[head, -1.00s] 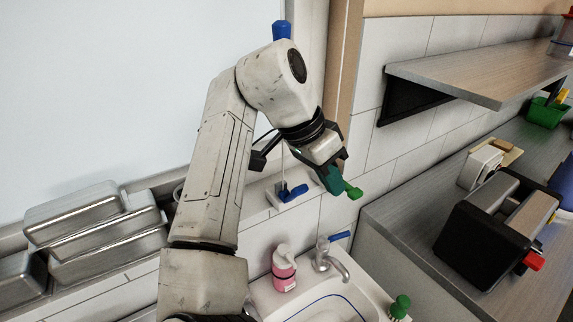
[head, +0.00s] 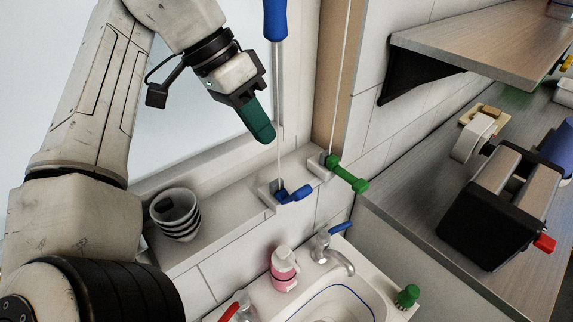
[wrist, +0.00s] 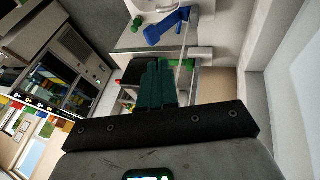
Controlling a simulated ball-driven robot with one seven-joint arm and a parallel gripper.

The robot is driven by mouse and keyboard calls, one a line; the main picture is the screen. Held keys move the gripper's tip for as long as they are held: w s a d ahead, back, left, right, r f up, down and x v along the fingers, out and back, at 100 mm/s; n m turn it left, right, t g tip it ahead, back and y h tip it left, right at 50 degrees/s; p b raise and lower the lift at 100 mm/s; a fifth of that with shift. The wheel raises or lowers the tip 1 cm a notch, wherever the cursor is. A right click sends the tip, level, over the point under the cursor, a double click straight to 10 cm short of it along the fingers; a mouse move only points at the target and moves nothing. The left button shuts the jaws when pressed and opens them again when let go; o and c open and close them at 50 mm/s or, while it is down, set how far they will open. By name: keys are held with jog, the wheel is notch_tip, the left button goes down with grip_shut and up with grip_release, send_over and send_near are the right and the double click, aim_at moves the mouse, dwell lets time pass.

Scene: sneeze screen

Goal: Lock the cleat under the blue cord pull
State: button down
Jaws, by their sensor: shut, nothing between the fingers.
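The blue cord pull (head: 276,20) hangs at the top of the head view on a pale cord. That cord runs down to a cleat with a blue lever (head: 295,194) on a light base on the ledge. The lever sticks out to the right; I cannot tell whether it is locked. My gripper (head: 264,138), with dark green fingers, is shut and empty. In the picture it sits above and slightly left of the blue cleat, apart from it. The shut fingers also show in the wrist view (wrist: 155,85), with a blue part, likely the lever (wrist: 168,27), beyond them.
A second cleat with a green lever (head: 347,174) stands to the right on its own cord. A striped cup stack (head: 174,214) is on the ledge at left. Below are a pink soap bottle (head: 284,268), a faucet (head: 332,255) and a sink. A shelf (head: 480,50) juts out at right.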

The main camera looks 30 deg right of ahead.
jog(key=shift+b+x, duration=3)
jog(key=shift+x, duration=2.05)
